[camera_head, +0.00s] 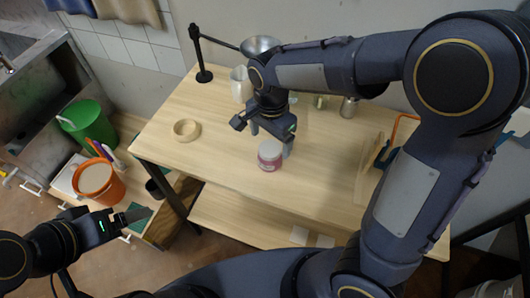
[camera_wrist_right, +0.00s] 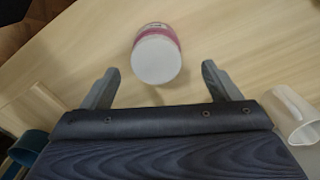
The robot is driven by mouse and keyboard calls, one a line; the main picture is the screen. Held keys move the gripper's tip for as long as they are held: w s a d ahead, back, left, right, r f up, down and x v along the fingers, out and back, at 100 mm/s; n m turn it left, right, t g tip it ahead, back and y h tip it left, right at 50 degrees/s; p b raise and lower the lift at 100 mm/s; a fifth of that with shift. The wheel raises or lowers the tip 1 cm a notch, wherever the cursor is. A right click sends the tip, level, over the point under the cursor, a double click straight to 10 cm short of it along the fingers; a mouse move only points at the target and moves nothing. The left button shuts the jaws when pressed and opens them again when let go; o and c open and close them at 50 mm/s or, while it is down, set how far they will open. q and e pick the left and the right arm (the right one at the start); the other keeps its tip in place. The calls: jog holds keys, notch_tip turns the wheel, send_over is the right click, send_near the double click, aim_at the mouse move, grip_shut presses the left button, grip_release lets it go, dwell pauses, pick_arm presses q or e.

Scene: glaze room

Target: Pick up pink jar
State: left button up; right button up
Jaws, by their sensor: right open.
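The pink jar (camera_head: 270,156) has a white lid and a pink band. It stands upright on the wooden table, near its front edge. In the right wrist view the jar (camera_wrist_right: 157,55) lies ahead of the fingertips, roughly between their lines. My right gripper (camera_head: 270,140) is open, with its fingers just behind and beside the jar; the wrist view shows both fingers (camera_wrist_right: 160,78) apart with nothing between them. My left gripper (camera_head: 125,220) is off the table at the lower left; its finger opening is not clear.
A wooden ring (camera_head: 186,130) lies left on the table (camera_head: 225,165). A white jug (camera_head: 241,85) stands behind my right gripper; it also shows in the wrist view (camera_wrist_right: 290,115). A black stand (camera_head: 202,60) is at the back left. An orange bucket (camera_head: 97,182) stands left of the table.

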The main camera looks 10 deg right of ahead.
aim_at(270, 149)
jog(key=f, duration=0.6)
jog(key=shift+s+a+f, duration=0.15)
jog(key=shift+s+f, duration=0.1)
jog(key=shift+s, duration=0.05)
jog(key=c, duration=1.2)
